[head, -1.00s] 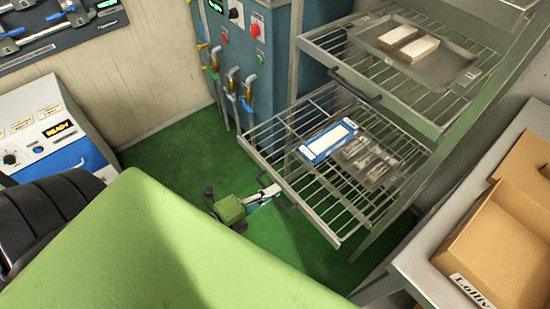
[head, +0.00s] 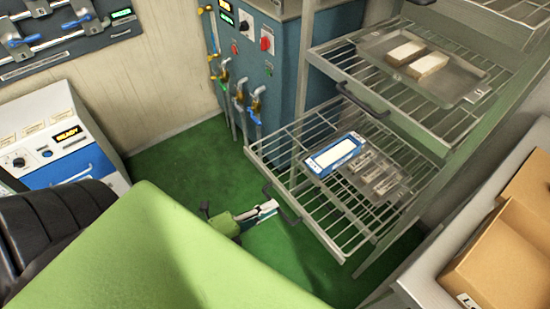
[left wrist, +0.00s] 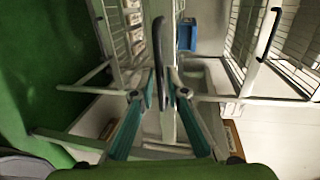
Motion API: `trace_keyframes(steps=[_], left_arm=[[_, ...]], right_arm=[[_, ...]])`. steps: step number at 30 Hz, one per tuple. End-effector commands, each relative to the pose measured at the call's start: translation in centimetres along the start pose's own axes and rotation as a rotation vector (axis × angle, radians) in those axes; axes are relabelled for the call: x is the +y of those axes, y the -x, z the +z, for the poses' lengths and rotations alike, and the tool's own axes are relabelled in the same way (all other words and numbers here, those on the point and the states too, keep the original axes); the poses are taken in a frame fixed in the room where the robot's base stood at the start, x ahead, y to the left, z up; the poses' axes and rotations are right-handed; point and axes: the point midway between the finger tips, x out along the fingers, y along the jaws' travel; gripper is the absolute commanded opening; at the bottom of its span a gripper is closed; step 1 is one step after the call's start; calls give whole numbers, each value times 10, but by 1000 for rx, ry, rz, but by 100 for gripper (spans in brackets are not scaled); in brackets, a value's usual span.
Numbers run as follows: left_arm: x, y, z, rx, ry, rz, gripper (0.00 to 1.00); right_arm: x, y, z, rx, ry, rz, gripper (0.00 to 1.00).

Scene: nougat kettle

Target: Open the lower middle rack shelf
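The lower middle rack shelf (head: 262,158) is a wire shelf. It sticks out past the rack's front post in the head view. A blue-and-white box (head: 335,154) and a metal mould tray (head: 382,183) lie on it. Its dark handle (head: 291,214) is at the front edge. My left gripper (head: 272,207) is at this handle. In the left wrist view the handle (left wrist: 158,45) runs between the two close-set fingertips (left wrist: 162,82), and the gripper looks shut on it. The exact contact is hard to see. My right gripper is not in view.
The shelf above (head: 330,58) holds a tray (head: 440,88) with two pale blocks; its handle (left wrist: 268,33) also shows in the left wrist view. A blue machine (head: 275,85) with taps stands left of the rack. A cardboard box (head: 500,250) is at right. Green floor is clear before the shelf.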

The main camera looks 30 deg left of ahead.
Motion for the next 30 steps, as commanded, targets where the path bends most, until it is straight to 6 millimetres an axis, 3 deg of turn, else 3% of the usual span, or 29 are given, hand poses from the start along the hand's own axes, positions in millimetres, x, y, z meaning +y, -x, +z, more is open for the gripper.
trace_keyframes(steps=[6, 12, 18, 30], left_arm=[[2, 50, -1, -1, 3, 5, 14], [1, 79, 0, -1, 2, 2, 14], [0, 89, 0, 0, 1, 0, 14], [0, 89, 0, 0, 1, 0, 14]], right_arm=[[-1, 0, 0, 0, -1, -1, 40], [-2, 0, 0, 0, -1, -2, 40], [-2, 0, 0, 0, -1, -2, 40], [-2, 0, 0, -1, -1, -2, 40]])
